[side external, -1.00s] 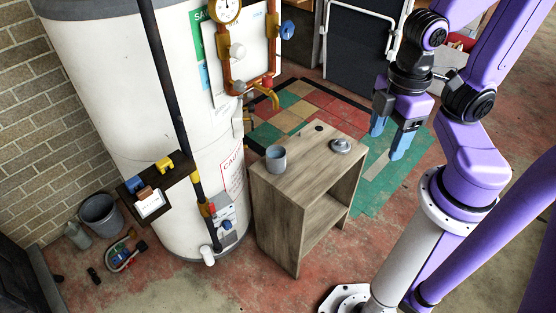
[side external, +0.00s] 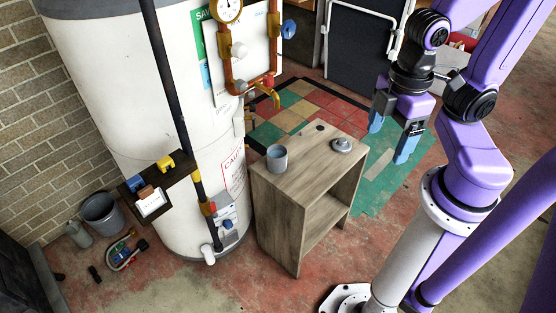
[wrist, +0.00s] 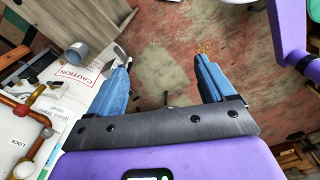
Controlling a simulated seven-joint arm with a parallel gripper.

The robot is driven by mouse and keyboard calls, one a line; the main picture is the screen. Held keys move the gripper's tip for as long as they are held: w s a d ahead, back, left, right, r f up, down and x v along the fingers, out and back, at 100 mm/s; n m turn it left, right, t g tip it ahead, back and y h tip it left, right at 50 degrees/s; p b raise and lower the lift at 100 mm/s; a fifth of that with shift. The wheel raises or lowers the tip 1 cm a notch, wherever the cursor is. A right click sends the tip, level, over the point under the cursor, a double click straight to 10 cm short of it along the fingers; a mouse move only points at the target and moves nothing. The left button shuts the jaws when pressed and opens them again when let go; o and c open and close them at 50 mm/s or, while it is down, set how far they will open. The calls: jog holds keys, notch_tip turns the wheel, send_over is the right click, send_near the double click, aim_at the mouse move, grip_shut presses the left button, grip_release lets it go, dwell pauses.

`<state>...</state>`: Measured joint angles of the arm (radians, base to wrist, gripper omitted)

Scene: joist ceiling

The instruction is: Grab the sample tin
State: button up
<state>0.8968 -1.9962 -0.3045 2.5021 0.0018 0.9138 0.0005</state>
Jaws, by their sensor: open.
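A low round silver-grey metal piece with a raised middle (side external: 342,146) sits on the right part of the small wooden cabinet's top; it may be the sample tin. A grey, open-looking cylinder (side external: 277,157) stands on the left part of that top, and I cannot rule it out as the tin. The cylinder also shows at upper left in the wrist view (wrist: 77,52). My gripper (side external: 389,142) is open and empty, to the right of the cabinet in the side view. Its blue fingers are spread in the wrist view (wrist: 162,63), with bare floor beyond them.
The wooden cabinet (side external: 279,205) has an open front. A small black disc (side external: 320,128) lies on its top. A tall white tank (side external: 120,80) with copper pipes (side external: 232,70) and a yellow tap stands close on its left. Coloured floor tiles (side external: 300,105) lie behind.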

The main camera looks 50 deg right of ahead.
jog(key=shift+o, duration=0.9)
jog(key=w+a+f+m+t+y, duration=0.25)
jog(key=w+a+f+m, duration=0.75)
jog(key=w+a+f, duration=0.6)
jog(key=m+t+h, duration=0.7)
jog(key=t+h, duration=0.1)
jog(key=t, duration=0.2)
send_near(279, 153)
jog(key=x, duration=1.1)
jog(key=shift+w, duration=0.15)
